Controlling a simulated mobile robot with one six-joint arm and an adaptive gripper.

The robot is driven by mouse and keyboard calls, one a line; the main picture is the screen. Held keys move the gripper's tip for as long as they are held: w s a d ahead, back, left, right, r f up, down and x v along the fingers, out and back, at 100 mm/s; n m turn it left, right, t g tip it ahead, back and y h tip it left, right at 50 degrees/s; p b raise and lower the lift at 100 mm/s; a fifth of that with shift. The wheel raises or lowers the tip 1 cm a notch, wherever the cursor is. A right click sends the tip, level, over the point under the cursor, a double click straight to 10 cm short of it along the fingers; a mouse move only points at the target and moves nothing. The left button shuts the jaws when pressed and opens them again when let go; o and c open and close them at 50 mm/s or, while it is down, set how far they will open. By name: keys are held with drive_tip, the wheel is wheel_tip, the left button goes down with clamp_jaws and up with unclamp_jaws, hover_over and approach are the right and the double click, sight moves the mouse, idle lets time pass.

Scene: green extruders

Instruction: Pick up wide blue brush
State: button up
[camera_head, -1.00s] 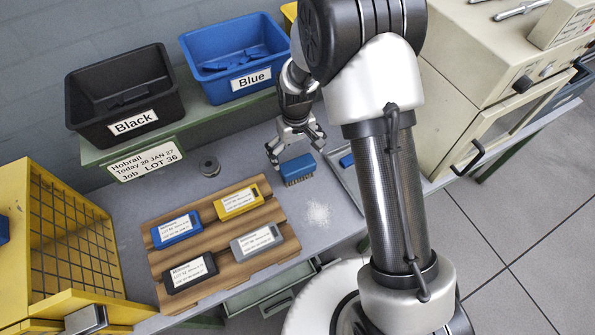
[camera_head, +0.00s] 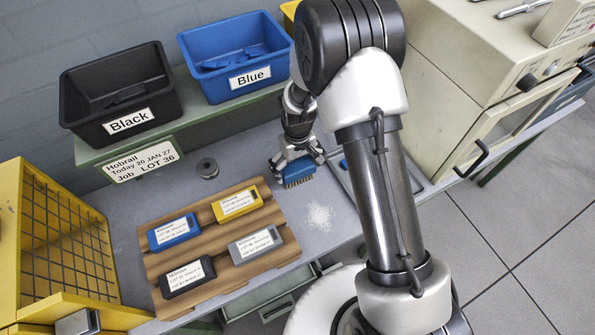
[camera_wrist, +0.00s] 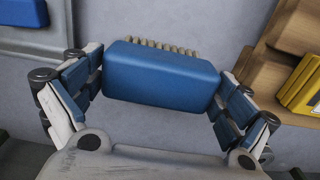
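The wide blue brush (camera_head: 298,171) stands on the grey bench with its pale bristles down. In the wrist view its blue back (camera_wrist: 162,76) fills the middle, with a row of bristles along its far edge. My gripper (camera_head: 298,165) is low over the brush, with one finger at each end of it. In the wrist view the finger pads lie close against both ends of the brush. I cannot tell whether they press on it. The brush looks still at bench level.
A wooden rack (camera_head: 210,215) with blue, yellow, grey and black boxes is at left. White powder (camera_head: 320,215) lies in front of the brush. A black bin (camera_head: 85,125) and a blue bin (camera_head: 215,87) stand behind. A tray (camera_head: 414,181) lies right, partly behind my arm.

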drive_tip(key=c, duration=0.6)
drive_tip(key=shift+r, duration=0.1)
wheel_tip(320, 180, up, 20)
drive_tip(key=p, duration=0.4)
drive_tip(key=shift+p, duration=0.4)
